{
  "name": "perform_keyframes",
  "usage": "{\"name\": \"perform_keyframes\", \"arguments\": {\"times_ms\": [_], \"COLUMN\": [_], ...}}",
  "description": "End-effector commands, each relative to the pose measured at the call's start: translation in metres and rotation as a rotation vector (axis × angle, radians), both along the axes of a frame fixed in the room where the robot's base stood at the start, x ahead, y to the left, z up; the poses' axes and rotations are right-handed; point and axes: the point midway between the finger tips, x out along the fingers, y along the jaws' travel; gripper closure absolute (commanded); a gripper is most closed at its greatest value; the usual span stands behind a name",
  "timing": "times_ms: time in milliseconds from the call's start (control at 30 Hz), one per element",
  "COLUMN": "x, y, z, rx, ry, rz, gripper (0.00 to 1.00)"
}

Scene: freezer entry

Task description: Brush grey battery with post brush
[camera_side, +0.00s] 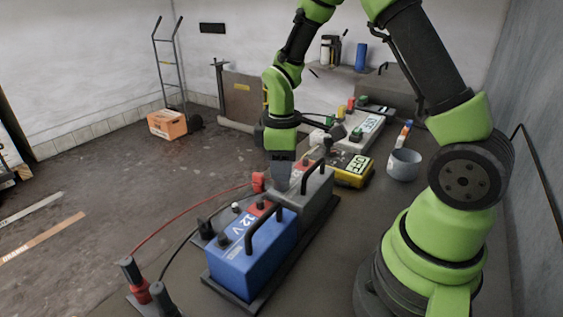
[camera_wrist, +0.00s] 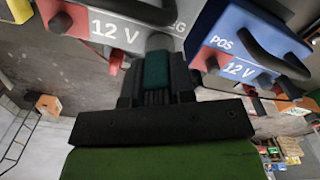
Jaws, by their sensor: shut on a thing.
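The grey battery (camera_side: 318,188) stands behind the blue battery (camera_side: 245,262) in the side view, with a black handle and a red patch on top. My gripper (camera_side: 282,172) points down at the grey battery's left end. In the wrist view my gripper (camera_wrist: 157,85) is shut on a teal-handled tool, seemingly the post brush (camera_wrist: 157,68), with a grey round end. That end is by the edge of the grey battery (camera_wrist: 145,10), marked 12 V; I cannot tell whether it touches a post. The blue battery (camera_wrist: 228,22) is at right in that view. The brush is not clear in the side view.
A yellow meter (camera_side: 352,172), a grey cup (camera_side: 404,164) and a pale charger-like box (camera_side: 361,134) stand behind the batteries. Red and black cables run at left to clamps (camera_side: 134,277) near the front. An orange box (camera_side: 167,124) is on the open floor.

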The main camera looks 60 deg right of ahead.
Motion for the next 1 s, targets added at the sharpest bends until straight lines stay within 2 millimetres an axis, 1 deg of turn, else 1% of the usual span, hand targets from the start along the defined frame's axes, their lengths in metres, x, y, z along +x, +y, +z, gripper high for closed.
{"name": "perform_keyframes", "arguments": {"times_ms": [133, 167, 200, 267, 300, 567, 667, 767, 900, 1000], "x": [0.000, 0.000, 0.000, 0.000, 0.000, 0.000, 0.001, 0.001, 0.001, 0.001], "y": [0.000, 0.000, 0.000, 0.000, 0.000, 0.000, 0.000, 0.000, 0.000, 0.000], "z": [-0.003, -0.003, -0.003, -0.003, -0.003, -0.002, 0.007, 0.023, 0.053, 0.071], "rx": [0.000, 0.000, 0.000, 0.000, 0.000, 0.000, -0.001, -0.001, -0.002, -0.001], "ry": [0.000, -0.001, -0.001, -0.001, -0.001, -0.001, -0.005, -0.008, -0.009, -0.008], "rz": [0.000, 0.000, 0.000, 0.000, 0.000, 0.000, 0.001, 0.000, -0.001, -0.001], "gripper": [1.00, 0.72, 0.63, 0.49, 0.47, 0.47, 0.47, 0.47, 0.47, 0.47]}}
